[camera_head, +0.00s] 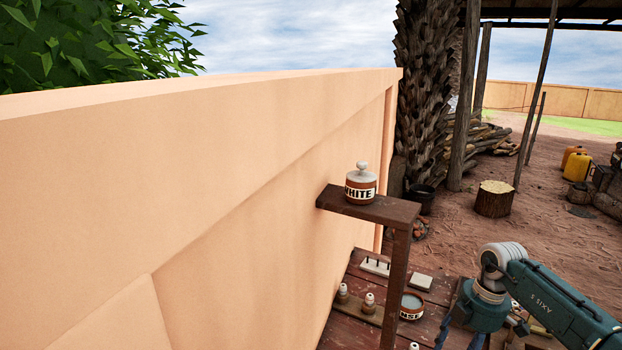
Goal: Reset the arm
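My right arm (550,290) comes in from the right edge, teal with a pale grey joint and the lettering "AXIS 5". Its gripper (460,337) hangs down over the low wooden table at the bottom edge. Two dark blue finger parts show apart from each other, but their tips are cut off by the frame, so its opening and any contents are hidden. My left arm and gripper are not in view.
A lidded jar marked "WHITE" (361,186) stands on a raised wooden shelf (385,212) beside the tan wall (200,200).

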